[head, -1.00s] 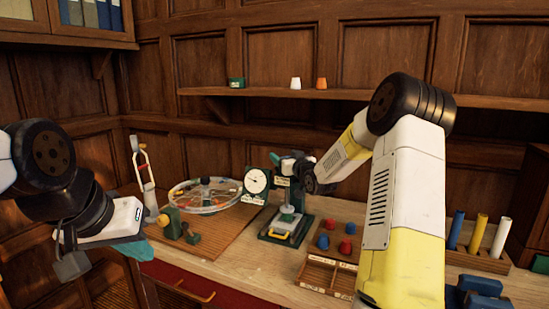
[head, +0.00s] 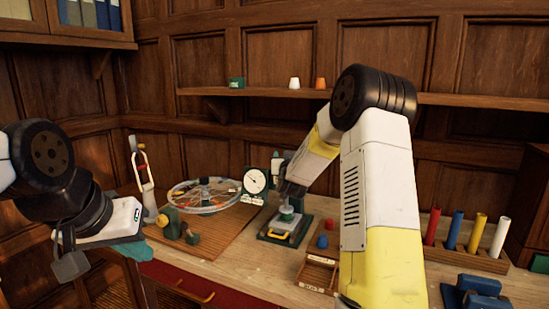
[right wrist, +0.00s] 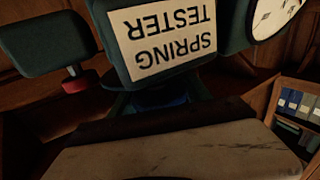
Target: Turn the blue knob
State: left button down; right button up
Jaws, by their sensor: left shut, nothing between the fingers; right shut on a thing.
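The dark green spring tester (head: 277,225) stands on the bench, with a round white dial (head: 255,181) at its left. In the right wrist view its label (right wrist: 160,35) is close and upside down. The blue knob (right wrist: 170,97) shows as a blue patch just under the label, mostly hidden by my gripper. My left gripper (head: 72,264) is shut and empty at the far left, away from the tester.
A rack of coloured cylinders (head: 465,255) stands farther right. A shelf (head: 270,93) runs above.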

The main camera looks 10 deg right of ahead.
jog(key=m+g+h, duration=0.1)
jog(key=h, duration=0.1)
jog(key=m+h, duration=0.2)
jog(key=h, duration=0.1)
jog(key=shift+s+d+g, duration=0.1)
jog(key=shift+d+g, duration=0.1)
jog(key=shift+g, duration=0.2)
jog(key=shift+s+d+m+g+h, duration=0.1)
jog(key=shift+d+m+g+h, duration=0.1)
jog(key=shift+m+g+h, duration=0.5)
jog(key=shift+s+d+m+g+h, duration=0.15)
jog(key=shift+m+g+h, duration=0.25)
jog(key=shift+m+h, duration=0.5)
jog(key=shift+d, duration=0.1)
jog(key=o, duration=1.4)
jog(key=shift+c, duration=0.2)
jog(key=v, duration=0.7)
jog(key=shift+s+a, duration=0.25)
jog(key=shift+a, duration=0.05)
